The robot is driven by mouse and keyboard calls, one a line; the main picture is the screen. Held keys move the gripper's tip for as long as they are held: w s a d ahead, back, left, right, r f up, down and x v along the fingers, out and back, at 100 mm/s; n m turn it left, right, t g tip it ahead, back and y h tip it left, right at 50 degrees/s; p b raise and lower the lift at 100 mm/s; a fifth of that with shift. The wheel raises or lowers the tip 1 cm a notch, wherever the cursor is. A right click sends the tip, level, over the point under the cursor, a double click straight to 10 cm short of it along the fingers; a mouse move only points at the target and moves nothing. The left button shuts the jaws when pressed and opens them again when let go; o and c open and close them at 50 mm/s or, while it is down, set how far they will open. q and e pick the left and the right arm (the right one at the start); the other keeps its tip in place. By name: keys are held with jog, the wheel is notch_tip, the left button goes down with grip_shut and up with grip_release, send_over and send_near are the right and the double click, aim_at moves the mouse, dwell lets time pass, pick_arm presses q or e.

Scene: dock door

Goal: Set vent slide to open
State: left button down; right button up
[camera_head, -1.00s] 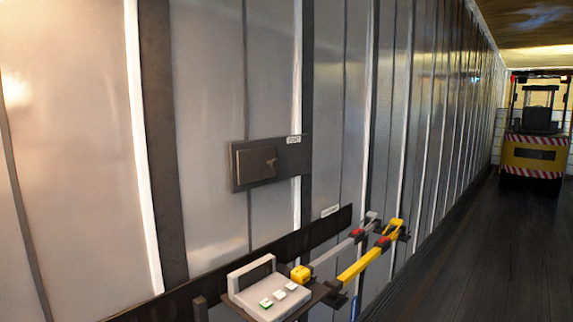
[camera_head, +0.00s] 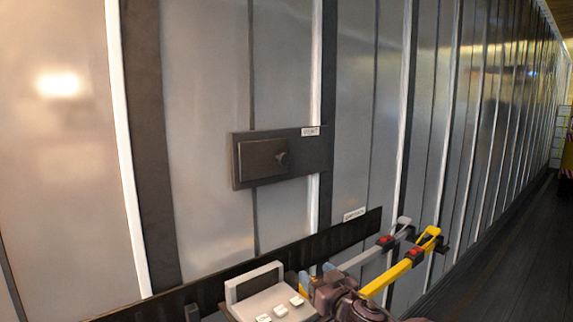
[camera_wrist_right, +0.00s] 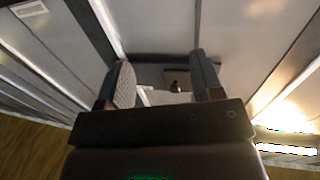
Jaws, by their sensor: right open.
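The vent slide (camera_head: 263,160) is a dark square panel with a small knob on its right part. It sits on a wider dark plate (camera_head: 318,150) on the wall, with bare plate to its right and a small label above. My right gripper (camera_head: 317,275) is low in the head view, below and right of the vent and apart from it. In the right wrist view the right gripper (camera_wrist_right: 163,78) is open and empty. A dark plate with a small knob shows beyond its fingers, partly hidden; I cannot tell surely that it is the vent. My left gripper is not in view.
A pale box with white buttons (camera_head: 281,310) and a handle stands below the vent. Grey (camera_head: 365,258) and yellow (camera_head: 395,277) levers with red parts stick out at right. A dark rail (camera_head: 250,262) runs along the wall. The wall around the vent is clear.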

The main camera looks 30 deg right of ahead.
aim_at(286, 161)
jog(key=w+d+r+n+t+y, duration=0.1)
jog(key=w+r+t+y, duration=0.15)
jog(key=r, duration=0.75)
jog(key=w+d+r+n+t+y, duration=0.1)
jog(key=w+r+t, duration=0.15)
jog(key=r, duration=0.85)
jog(key=shift+g, duration=0.3)
jog(key=p+x, duration=0.1)
jog(key=x, duration=0.8)
jog(key=shift+w+p, duration=0.25)
jog(key=shift+p, duration=0.05)
jog(key=shift+w+r, duration=0.2)
jog(key=shift+w, duration=0.7)
jog(key=c, duration=1.1)
grip_shut()
